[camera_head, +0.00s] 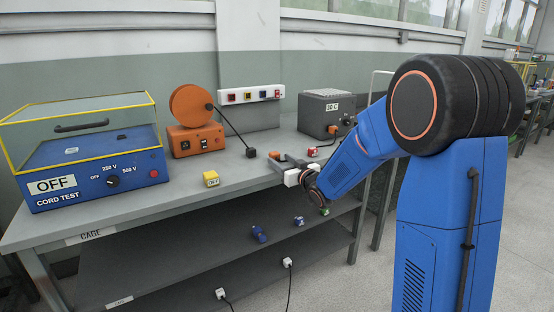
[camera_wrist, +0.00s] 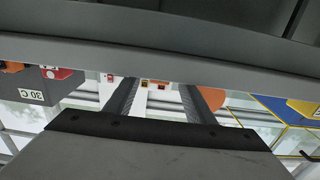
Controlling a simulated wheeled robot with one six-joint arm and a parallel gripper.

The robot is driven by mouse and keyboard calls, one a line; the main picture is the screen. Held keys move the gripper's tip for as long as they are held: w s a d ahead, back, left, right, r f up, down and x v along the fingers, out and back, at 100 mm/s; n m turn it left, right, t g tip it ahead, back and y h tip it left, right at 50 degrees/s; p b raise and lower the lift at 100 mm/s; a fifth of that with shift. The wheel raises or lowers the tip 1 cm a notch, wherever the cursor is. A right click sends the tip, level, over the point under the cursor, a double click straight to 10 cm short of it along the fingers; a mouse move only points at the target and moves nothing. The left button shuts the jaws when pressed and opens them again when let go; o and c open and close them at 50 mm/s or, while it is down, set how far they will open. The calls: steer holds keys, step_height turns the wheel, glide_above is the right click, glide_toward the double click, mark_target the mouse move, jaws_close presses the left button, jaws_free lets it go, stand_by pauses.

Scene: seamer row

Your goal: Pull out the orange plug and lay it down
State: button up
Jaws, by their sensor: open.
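A small orange plug (camera_head: 333,130) appears to sit at the front of the grey box marked 30 C (camera_head: 325,108), at the back right of the bench. A cord seems to run down from it. In the wrist view, which is upside down, an orange piece (camera_wrist: 12,67) shows at that box's (camera_wrist: 45,90) edge; I cannot tell if it is the same plug. My gripper (camera_head: 284,163) is at the bench's front edge, left of and nearer than the box. Its fingers are apart with nothing between them; they also show in the wrist view (camera_wrist: 157,100).
An orange reel unit (camera_head: 188,140) and a wall socket strip (camera_head: 252,95) stand behind. A blue cord tester (camera_head: 92,165) with a clear cage is at left. A yellow block (camera_head: 211,179), black block (camera_head: 251,153) and red piece (camera_head: 313,151) lie on the bench. A lower shelf (camera_head: 200,262) holds small plugs.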

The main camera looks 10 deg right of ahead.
steer(key=v, duration=1.3)
steer(key=s+d+f+m+g+h, duration=0.1)
steer(key=s+d+m+g+h, duration=0.15)
steer(key=s, duration=0.55)
steer(key=s+d+m+g+h, duration=0.1)
steer(key=s+d+g+h, duration=0.25)
steer(key=s, duration=0.35)
steer(key=s+a+f+g, duration=0.2)
steer(key=s+g, duration=0.1)
steer(key=s, duration=0.9)
steer(key=s+a+f+g, duration=0.2)
steer(key=s+g, duration=0.1)
steer(key=s, duration=0.9)
steer(key=shift+s+a+f, duration=0.3)
steer(key=shift+a+f, duration=0.05)
steer(key=shift+f, duration=0.05)
